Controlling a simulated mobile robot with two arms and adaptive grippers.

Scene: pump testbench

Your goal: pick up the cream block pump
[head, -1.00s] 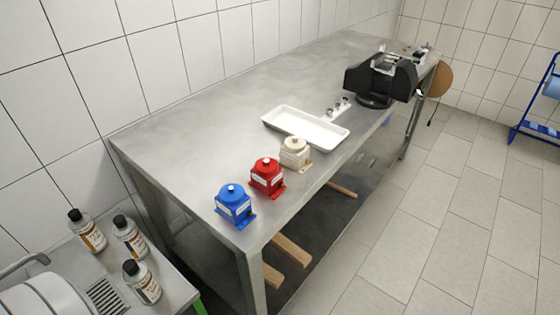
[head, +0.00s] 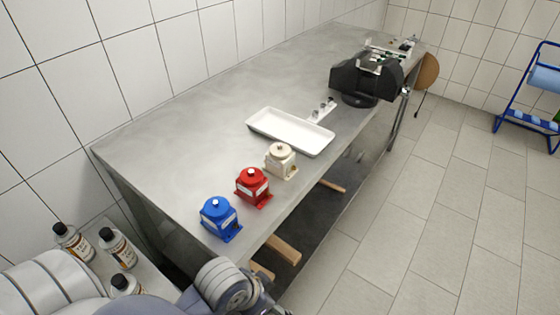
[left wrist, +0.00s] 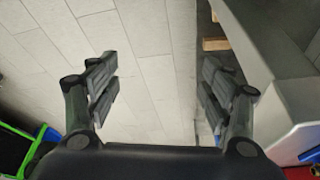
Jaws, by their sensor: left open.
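The cream block pump (head: 281,160) stands upright on the steel table, last in a row at its front edge, beside the red pump (head: 253,186) and the blue pump (head: 219,217). My left arm comes in at the bottom of the head view, below the table's near corner and well apart from the pumps; its gripper is largely cut off there. In the left wrist view my left gripper (left wrist: 159,85) is open and empty, with floor tiles between its fingers. The cream pump cannot be made out in that view. My right gripper is not in view.
A white tray (head: 290,132) lies behind the cream pump. A black machine (head: 366,82) stands farther along the steel table (head: 180,135). Several bottles (head: 118,248) stand on a lower surface at the left. Open floor (head: 430,220) lies to the right.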

